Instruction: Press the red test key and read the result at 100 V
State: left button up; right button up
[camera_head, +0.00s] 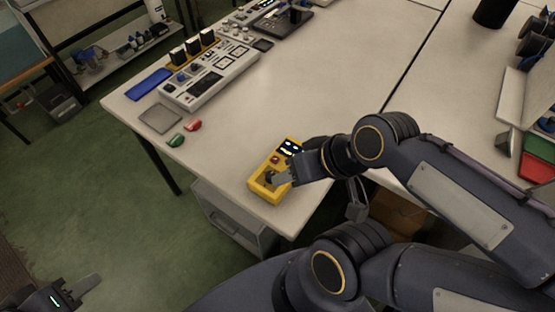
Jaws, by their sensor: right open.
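A yellow tester (262,192) lies near the front edge of the pale table. It has a dark display (290,147) with small lit marks, too small to read. A red round key (275,159) shows below the display. A dark part, perhaps a dial, sits lower on its face. My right gripper (280,178) is open, low over the tester's lower half, partly hiding it. I cannot tell if it touches the tester. My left gripper (88,289) is at the bottom left, away from the table over the floor; its jaw opening is unclear.
Red (193,125) and green (176,140) small items lie at the table's left edge beside a grey square plate (160,118). A white instrument panel (210,78) and a blue block (150,83) stand farther back. The middle of the table is clear.

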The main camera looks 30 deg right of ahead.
dwell(0.4)
jog(key=c, duration=0.4)
jog(key=shift+w+d+r+n, duration=0.15)
jog(key=shift+w+d+n, duration=0.1)
jog(key=shift+n, duration=0.15)
jog(key=shift+c, duration=0.9)
jog(key=w+n, duration=0.1)
jog(key=w+d+n+g+h+p, duration=0.1)
jog(key=n, duration=0.1)
jog(key=shift+d+r, duration=0.1)
jog(key=shift+r, duration=0.3)
grip_shut()
jog(key=w+d+f+n+g+h+p, duration=0.1)
jog(key=w+d+n+g, duration=0.1)
jog(key=w+n, duration=0.5)
jog(key=w+d+f+n+g+h+p, duration=0.1)
jog(key=w+d+f+n+g+p, duration=0.1)
jog(key=w+n, duration=0.5)
jog(key=shift+f+n+g+h, duration=0.3)
jog(key=shift+n+h, duration=0.1)
jog(key=shift+n, duration=2.8)
jog(key=shift+s, duration=0.1)
